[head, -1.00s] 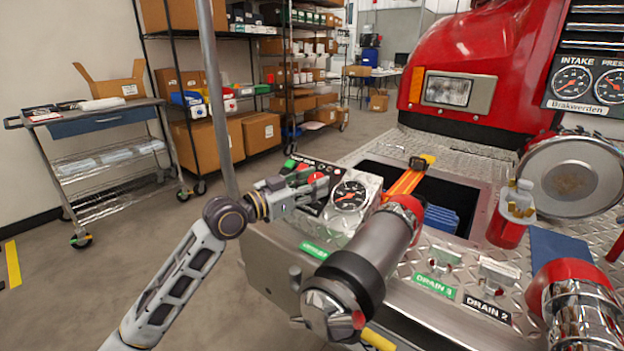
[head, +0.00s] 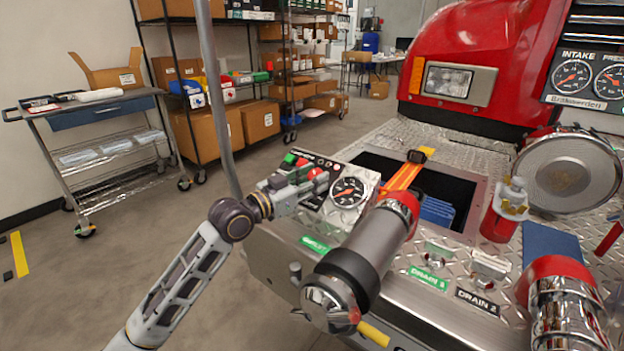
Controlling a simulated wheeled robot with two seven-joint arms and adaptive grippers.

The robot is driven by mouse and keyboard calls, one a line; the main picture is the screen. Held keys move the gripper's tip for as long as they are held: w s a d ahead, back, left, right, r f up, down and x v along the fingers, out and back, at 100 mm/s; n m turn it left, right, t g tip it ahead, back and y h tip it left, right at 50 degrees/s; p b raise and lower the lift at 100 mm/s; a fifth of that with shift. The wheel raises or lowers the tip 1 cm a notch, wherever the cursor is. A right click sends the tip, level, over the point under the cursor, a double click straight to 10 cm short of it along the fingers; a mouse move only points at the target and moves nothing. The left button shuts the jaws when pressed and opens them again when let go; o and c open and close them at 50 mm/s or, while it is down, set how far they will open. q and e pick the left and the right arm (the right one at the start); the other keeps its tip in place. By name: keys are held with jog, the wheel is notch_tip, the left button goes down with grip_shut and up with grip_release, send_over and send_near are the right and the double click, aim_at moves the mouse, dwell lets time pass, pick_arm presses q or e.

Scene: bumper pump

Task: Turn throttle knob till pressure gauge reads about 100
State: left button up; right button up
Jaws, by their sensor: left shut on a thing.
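My left gripper (head: 306,178) reaches in from the left over a black control panel on the truck bumper. It is shut at the red knob (head: 319,177), and its fingers partly hide the knob. A green button (head: 290,159) shows just behind the gripper. A round black gauge (head: 348,192) sits on a metal plate right of the knob; its needle is orange, but its reading is too small to tell. Two larger gauges marked INTAKE (head: 571,77) and PRESS (head: 610,82) are on the panel at the upper right. My right gripper is not in view.
A large pipe (head: 377,238) with red collar and chrome cap stands in front of the gauge. An open bay (head: 437,190) with orange strap and blue items lies behind. A grey pole (head: 216,100) rises left of the bumper. A cart (head: 95,115) and shelves stand further left.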

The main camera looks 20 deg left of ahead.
pick_arm(q)
jog(key=o, duration=0.7)
jog(key=shift+o, duration=0.2)
jog(key=v, duration=1.2)
dwell(0.7)
jog(key=shift+f, duration=0.1)
dwell(0.7)
